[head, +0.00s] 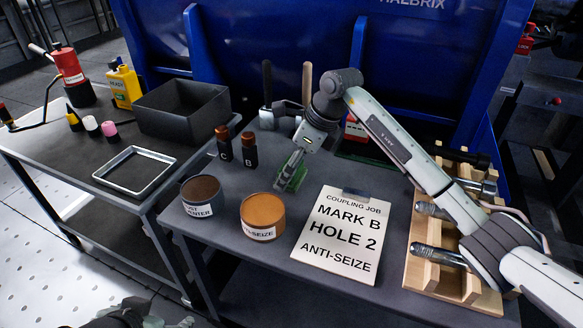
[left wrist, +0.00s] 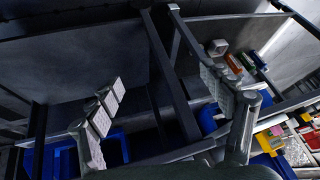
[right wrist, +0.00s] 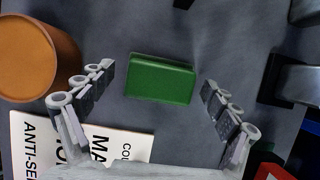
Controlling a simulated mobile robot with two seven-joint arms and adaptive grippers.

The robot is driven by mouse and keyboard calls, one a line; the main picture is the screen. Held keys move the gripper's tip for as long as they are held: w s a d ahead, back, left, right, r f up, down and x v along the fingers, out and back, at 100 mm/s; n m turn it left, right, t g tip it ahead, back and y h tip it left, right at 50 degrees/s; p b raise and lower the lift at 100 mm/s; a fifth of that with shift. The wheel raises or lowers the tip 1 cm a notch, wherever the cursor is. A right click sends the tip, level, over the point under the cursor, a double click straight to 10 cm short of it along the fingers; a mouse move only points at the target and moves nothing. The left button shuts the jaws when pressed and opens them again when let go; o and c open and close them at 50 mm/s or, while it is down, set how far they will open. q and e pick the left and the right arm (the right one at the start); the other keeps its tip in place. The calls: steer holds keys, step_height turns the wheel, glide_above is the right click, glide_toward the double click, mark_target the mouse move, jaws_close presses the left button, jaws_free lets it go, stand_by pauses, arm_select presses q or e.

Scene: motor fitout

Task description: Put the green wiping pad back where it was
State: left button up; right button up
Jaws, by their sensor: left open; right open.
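The green wiping pad (head: 291,178) lies on the grey workbench (head: 240,270), behind the orange tin and left of the lettered sheet. My right gripper (head: 288,166) reaches down over it from behind and partly covers it in the head view. In the right wrist view the pad (right wrist: 161,78) shows whole as a green block between the spread, open fingers (right wrist: 158,85), with a gap on each side. My left gripper (head: 172,322) shows only slightly at the bottom edge of the head view. In the left wrist view its fingers (left wrist: 165,98) are open and empty.
The orange anti-seize tin (head: 262,217), a dark brown tin (head: 202,195) and two small bottles (head: 237,152) stand near the pad. The job sheet (head: 340,235) lies to its right. A wooden rack (head: 425,240) holds metal shafts. A side table bears a grey bin (head: 183,112) and tray (head: 135,171).

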steer(key=shift+r, duration=0.15)
arm_select(q)
steer(key=shift+s+a+f+g, duration=0.15)
steer(key=shift+s+a+g, duration=0.2)
steer(key=shift+s+a, duration=0.15)
steer(key=shift+s+a+f+g, duration=0.15)
steer(key=shift+s+a+g, duration=0.25)
steer(key=shift+s, duration=0.2)
arm_select(e)
steer(key=v, duration=1.2)
